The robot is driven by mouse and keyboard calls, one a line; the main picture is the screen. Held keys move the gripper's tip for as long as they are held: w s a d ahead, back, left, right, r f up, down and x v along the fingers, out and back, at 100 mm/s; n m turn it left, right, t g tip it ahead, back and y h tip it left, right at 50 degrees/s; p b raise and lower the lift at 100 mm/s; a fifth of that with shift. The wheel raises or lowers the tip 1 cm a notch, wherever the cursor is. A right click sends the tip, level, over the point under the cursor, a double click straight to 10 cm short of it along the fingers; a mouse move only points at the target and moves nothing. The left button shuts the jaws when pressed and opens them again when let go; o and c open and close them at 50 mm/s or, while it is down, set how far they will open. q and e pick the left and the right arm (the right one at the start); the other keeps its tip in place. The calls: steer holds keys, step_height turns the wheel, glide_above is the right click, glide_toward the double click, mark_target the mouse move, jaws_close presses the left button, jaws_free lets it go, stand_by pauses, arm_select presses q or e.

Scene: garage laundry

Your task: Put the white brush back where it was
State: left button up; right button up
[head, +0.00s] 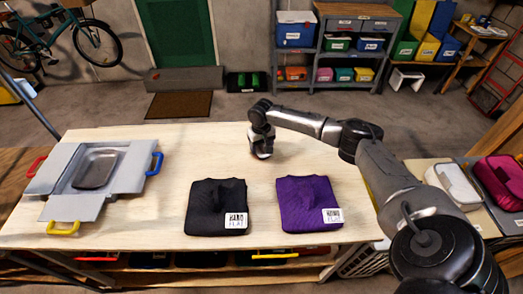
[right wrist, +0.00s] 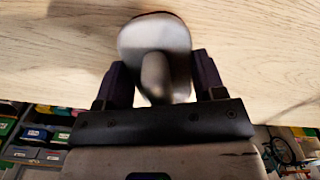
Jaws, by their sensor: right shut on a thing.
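My right gripper (head: 262,145) is over the back middle of the wooden table, pointing down, with its arm reaching in from the right. In the right wrist view the gripper (right wrist: 156,80) is shut on the white brush (right wrist: 155,38). The brush's pale rounded head lies beyond the fingers, and its short grip is between them. The brush's head is at or very near the table top; I cannot tell whether it touches. In the head view the brush is mostly hidden by the gripper, with a pale bit (head: 263,155) showing. My left gripper is not in view.
A black folded garment (head: 204,210) and a purple one (head: 299,205), both labelled, lie at the table's front. A grey hinged board (head: 124,172) with coloured handles and a dark plate (head: 96,169) is at left. White (head: 455,186) and magenta (head: 499,184) items are at right. The table's back is clear.

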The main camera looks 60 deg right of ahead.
step_height(320, 180, down, 2)
steer(key=shift+f, duration=0.15)
steer(key=o, duration=0.9)
steer(key=shift+f, duration=0.15)
steer(key=shift+c, duration=0.2)
steer(key=shift+r, duration=0.25)
step_height(320, 180, up, 12)
steer(key=shift+f+p, duration=0.1)
steer(key=shift+p, duration=0.9)
